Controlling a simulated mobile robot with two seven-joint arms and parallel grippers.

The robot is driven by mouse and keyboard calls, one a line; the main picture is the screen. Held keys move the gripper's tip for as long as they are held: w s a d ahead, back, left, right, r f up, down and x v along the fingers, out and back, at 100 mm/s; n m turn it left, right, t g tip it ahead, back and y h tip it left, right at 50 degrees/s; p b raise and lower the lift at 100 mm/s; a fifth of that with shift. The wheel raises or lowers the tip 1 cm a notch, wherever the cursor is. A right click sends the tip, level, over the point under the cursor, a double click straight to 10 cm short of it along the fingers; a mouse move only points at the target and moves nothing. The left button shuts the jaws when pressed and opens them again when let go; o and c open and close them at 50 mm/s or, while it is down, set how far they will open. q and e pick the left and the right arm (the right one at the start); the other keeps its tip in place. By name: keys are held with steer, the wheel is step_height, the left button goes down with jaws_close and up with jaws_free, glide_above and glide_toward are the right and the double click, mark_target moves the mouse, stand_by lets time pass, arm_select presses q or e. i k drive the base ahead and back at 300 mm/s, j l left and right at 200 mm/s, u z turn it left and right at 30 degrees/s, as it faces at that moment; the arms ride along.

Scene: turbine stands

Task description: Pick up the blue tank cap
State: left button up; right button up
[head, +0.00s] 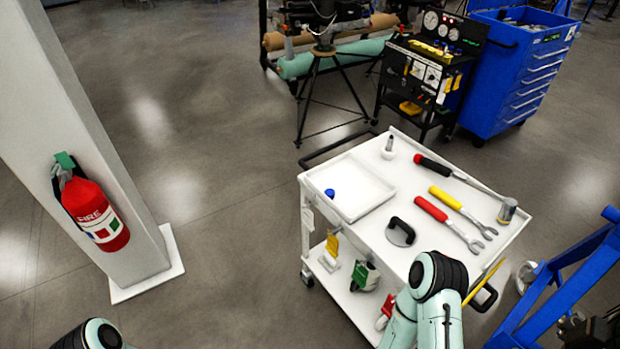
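In the head view, a small blue cap (330,193) lies in the shallow white tray (372,208) at the left part of the white cart's top (375,255). The cap sits near the tray's left side, with nothing touching it from above. My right arm comes in at the bottom, in front of the cart, with its upper links showing; its gripper is out of the picture. Only a small part of my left arm shows at the bottom left, and its gripper is out of view too.
Beside the tray are a hammer (508,209), a yellow-handled wrench (446,198), a red-handled wrench (431,209), a black-handled round tool (401,232) and a small nozzle (389,146). A pillar with a fire extinguisher (95,213) stands left. A blue frame (570,283) is right. Floor left of the cart is clear.

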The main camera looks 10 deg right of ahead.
mark_target(329, 192)
steer(key=i+j, duration=0.4)
steer(key=i, duration=0.15)
steer(key=i+j, duration=0.4)
steer(key=i, duration=0.15)
